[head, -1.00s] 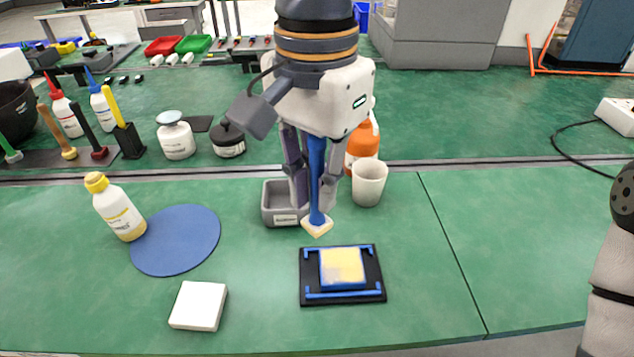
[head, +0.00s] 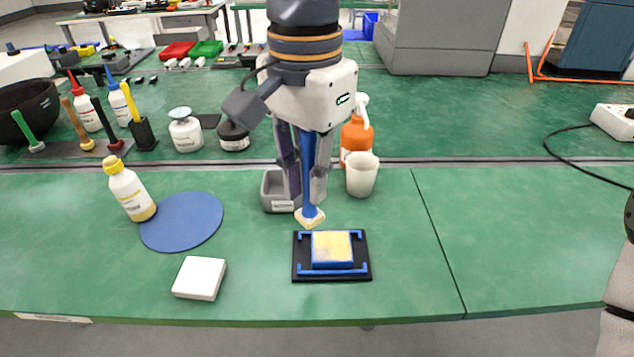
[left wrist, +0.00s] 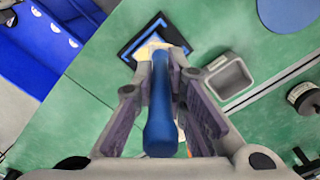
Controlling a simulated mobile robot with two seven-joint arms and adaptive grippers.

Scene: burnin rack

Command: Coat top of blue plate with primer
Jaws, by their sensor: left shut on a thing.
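The blue plate (head: 332,263) sits in a black fixture (head: 302,268) with blue corner brackets. Its top shows a patchy cream-yellow layer, with blue on the front side. My left gripper (head: 305,193) is shut on the blue handle of an applicator (head: 309,190), held upright with its cream pad (head: 310,217) down. The pad is behind and left of the plate and looks apart from it. In the left wrist view the handle (left wrist: 160,110) runs between the fingers and hides most of the plate. My right gripper is out of view; only part of my right arm shows.
A grey tray (head: 279,204) and a beige cup (head: 362,176) stand behind the fixture. A yellow-capped bottle (head: 131,192) is at the left by a round blue mat (head: 183,222). A white block (head: 199,278) lies in front. The table's right side is clear.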

